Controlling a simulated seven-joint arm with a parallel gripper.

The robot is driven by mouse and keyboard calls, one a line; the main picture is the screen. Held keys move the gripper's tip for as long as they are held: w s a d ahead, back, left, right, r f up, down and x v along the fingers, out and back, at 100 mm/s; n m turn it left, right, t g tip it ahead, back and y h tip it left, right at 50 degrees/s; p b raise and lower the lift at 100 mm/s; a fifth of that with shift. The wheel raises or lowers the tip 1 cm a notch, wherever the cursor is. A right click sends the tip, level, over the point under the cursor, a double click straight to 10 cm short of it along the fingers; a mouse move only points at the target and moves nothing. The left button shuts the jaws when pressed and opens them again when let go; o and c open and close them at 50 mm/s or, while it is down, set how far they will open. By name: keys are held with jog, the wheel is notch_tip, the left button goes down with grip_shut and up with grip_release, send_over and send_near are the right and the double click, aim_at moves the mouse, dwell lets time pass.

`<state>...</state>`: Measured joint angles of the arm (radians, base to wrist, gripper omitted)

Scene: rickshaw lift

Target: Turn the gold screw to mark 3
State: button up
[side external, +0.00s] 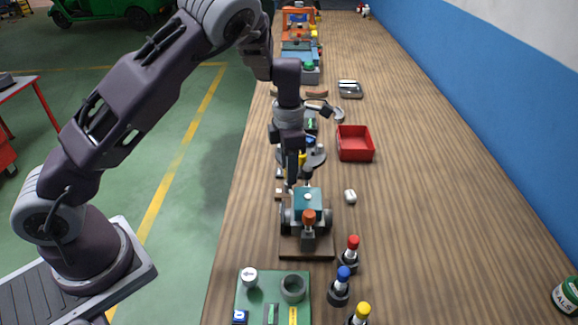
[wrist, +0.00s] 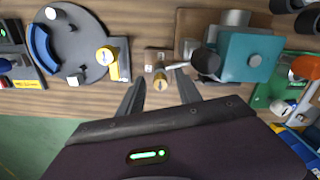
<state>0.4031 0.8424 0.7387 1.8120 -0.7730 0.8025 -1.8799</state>
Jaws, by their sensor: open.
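A small gold piece (wrist: 160,81), which looks like the gold screw, is in the wrist view next to a small pale block (wrist: 150,57) on the bench. I cannot read any mark numbers. My gripper (wrist: 161,84) is open, with one finger on each side of the gold piece in that view; I cannot tell whether they touch it. In the side view my gripper (side external: 291,178) points down near the left edge of the bench, just behind the teal-topped model (side external: 307,196). The gold piece is not clearly visible there.
A round dark plate (wrist: 70,45) with a yellow knob (wrist: 105,55) is left of the fingers in the wrist view. The teal block (wrist: 250,57) and a black ball knob (wrist: 206,61) are close on the right. A red tray (side external: 355,144) stands behind. The bench's right side is mostly clear.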

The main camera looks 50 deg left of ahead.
grip_shut()
